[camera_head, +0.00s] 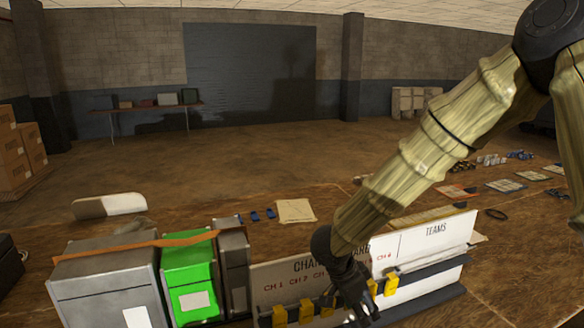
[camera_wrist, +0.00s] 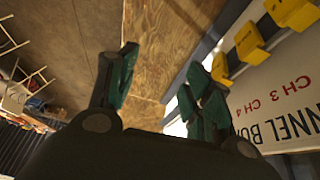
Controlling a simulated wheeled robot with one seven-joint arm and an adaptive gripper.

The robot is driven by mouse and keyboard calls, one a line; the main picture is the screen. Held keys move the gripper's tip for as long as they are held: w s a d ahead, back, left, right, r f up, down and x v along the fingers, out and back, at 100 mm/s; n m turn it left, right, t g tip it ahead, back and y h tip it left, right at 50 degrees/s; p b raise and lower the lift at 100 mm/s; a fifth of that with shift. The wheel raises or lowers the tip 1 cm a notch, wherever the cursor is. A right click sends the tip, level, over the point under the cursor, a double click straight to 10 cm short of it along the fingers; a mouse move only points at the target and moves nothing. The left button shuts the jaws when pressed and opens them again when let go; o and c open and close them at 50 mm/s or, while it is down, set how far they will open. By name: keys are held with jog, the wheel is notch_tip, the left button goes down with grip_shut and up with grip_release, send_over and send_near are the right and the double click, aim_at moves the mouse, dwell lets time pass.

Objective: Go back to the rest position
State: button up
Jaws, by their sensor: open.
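My gripper (camera_head: 362,299) is low in front of the white channel board (camera_head: 415,240), near its middle, in the head view. In the wrist view my gripper (camera_wrist: 155,95) has its two fingers spread apart, with nothing visible between them. Yellow clips (camera_head: 391,284) sit in a row along the dark rail of the board, on both sides of my gripper. Some also show at the upper right of the wrist view (camera_wrist: 248,40). My gripper and forearm hide the middle of the board. I cannot tell whether a finger touches the board or a clip.
A grey box (camera_head: 105,290), a green box (camera_head: 190,275) and a dark narrow box (camera_head: 234,270) stand left of the board. A brown strap (camera_head: 150,243) lies across them. Small parts and cards (camera_head: 505,186) lie at the right. Open floor (camera_head: 240,155) lies beyond the bench.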

jog(key=s+d+f+n+t, duration=0.1)
jog(key=s+d+f+n, duration=0.15)
jog(key=f, duration=0.45)
jog(key=s+d+f+n, duration=0.2)
jog(key=s+f, duration=0.1)
jog(key=f, duration=0.5)
jog(key=s+d+f+n+t, duration=0.1)
jog(key=s+d+f+n, duration=0.15)
jog(key=f, duration=0.45)
jog(key=s+f+n+g+y+b, duration=0.1)
jog(key=s+f+n, duration=0.1)
jog(key=s+f, duration=0.3)
jog(key=s+f+n+g+y+b, duration=0.1)
jog(key=s+f, duration=0.5)
jog(key=s, duration=0.6)
jog(key=s+a+f+n+g+y+b, duration=0.1)
jog(key=s+f+n+y+b, duration=0.1)
jog(key=s+f, duration=0.4)
jog(key=s+n, duration=0.1)
jog(key=s, duration=0.2)
jog(key=shift+s+y, duration=0.15)
jog(key=shift+y, duration=0.15)
jog(key=shift+r, duration=0.1)
